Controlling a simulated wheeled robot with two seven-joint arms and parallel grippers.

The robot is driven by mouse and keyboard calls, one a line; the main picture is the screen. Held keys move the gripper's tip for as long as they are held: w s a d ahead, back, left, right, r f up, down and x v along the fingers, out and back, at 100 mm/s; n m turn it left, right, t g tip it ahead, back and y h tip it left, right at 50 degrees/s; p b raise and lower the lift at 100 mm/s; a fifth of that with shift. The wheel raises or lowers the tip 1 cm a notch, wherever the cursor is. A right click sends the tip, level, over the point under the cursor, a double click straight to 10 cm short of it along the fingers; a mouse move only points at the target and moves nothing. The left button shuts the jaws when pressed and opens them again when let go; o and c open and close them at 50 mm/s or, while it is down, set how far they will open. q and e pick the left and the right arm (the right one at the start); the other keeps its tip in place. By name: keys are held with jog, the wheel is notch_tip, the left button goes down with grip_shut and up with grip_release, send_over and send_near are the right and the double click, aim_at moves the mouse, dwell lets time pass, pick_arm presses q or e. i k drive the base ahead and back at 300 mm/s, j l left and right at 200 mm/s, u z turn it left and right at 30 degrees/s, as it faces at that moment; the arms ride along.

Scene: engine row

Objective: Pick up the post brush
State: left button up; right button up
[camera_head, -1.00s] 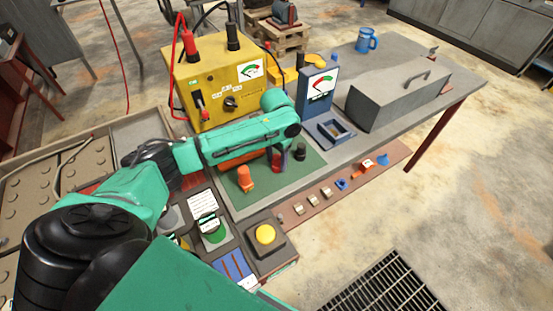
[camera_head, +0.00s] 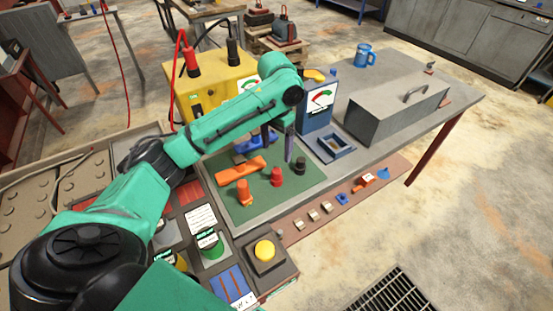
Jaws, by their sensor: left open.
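On a green mat (camera_head: 300,181) lie several small things: a long orange tool (camera_head: 242,170), an upright orange cylinder (camera_head: 244,193), a red knob-shaped piece (camera_head: 276,178), a black one (camera_head: 300,165) and a blue piece (camera_head: 252,146) at the back. I cannot tell for sure which is the post brush. My left gripper (camera_head: 277,143) points down over the back of the mat, its two dark fingers apart with nothing seen between them. It is close to the blue piece and partly covers it. My right gripper does not show.
A yellow box (camera_head: 215,83) with cables and a blue gauge unit (camera_head: 317,105) stand behind the mat. A small dark tray (camera_head: 334,143), a grey lidded box (camera_head: 398,105) and a blue mug (camera_head: 365,55) are to the right. A yellow button (camera_head: 264,251) is in front.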

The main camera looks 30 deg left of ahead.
aim_at(244, 196)
jog(key=k+l, duration=0.5)
jog(key=k, duration=0.2)
jog(key=k+l, duration=0.5)
jog(key=k, duration=0.15)
